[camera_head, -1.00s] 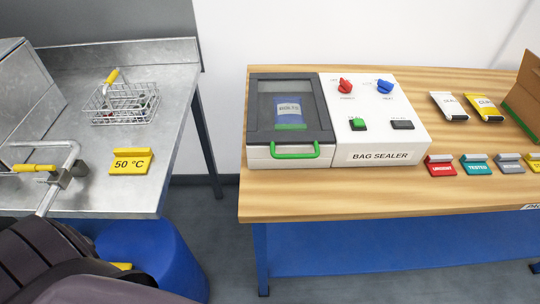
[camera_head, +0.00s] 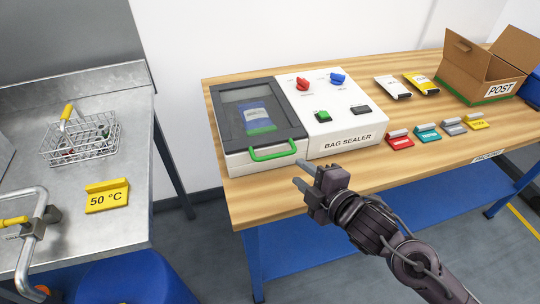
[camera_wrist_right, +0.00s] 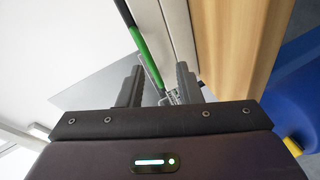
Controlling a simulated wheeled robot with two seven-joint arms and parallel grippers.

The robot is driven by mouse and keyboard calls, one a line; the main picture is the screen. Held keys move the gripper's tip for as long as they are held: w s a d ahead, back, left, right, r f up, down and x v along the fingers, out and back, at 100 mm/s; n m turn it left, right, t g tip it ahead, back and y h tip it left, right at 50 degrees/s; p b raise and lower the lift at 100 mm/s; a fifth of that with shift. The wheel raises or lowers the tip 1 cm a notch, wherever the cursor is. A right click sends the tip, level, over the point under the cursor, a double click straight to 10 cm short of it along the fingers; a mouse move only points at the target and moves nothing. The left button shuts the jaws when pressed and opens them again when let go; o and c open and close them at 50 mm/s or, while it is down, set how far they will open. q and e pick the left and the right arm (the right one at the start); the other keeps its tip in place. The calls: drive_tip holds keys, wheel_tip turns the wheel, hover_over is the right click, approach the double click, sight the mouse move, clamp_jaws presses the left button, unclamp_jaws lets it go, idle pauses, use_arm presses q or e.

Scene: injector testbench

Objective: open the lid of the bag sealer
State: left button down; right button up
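The bag sealer (camera_head: 352,134) is a white box on the wooden table in the head view. Its dark-framed lid (camera_head: 230,109) is down, with a clear window showing a blue bag (camera_head: 254,116) inside. A green handle (camera_head: 272,154) sits at the lid's front edge. My right gripper (camera_head: 302,176) is in front of the sealer, just below and right of the handle, with its fingers apart and empty. In the right wrist view the green handle (camera_wrist_right: 147,55) lies ahead, between and beyond the open fingers, seemingly not touched. My left gripper is not in view.
Red (camera_head: 303,84) and blue (camera_head: 338,78) knobs, a green switch (camera_head: 322,116) and a dark switch are on the sealer. Bags, coloured tags and an open POST box (camera_head: 487,68) are to the right. A steel bench with a wire basket (camera_head: 80,140) stands left.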

sight(277, 157)
drive_tip(key=w+a+n+y, duration=0.1)
drive_tip(key=w+a+n, duration=0.1)
drive_tip(key=w+a, duration=0.1)
drive_tip(key=w+a+n+y+p, duration=0.1)
drive_tip(key=w+a+n, duration=0.1)
drive_tip(key=w+a, duration=0.1)
drive_tip(key=shift+a+f, duration=0.15)
drive_tip(key=shift+f, duration=0.05)
drive_tip(key=shift+c, duration=0.3)
clamp_jaws()
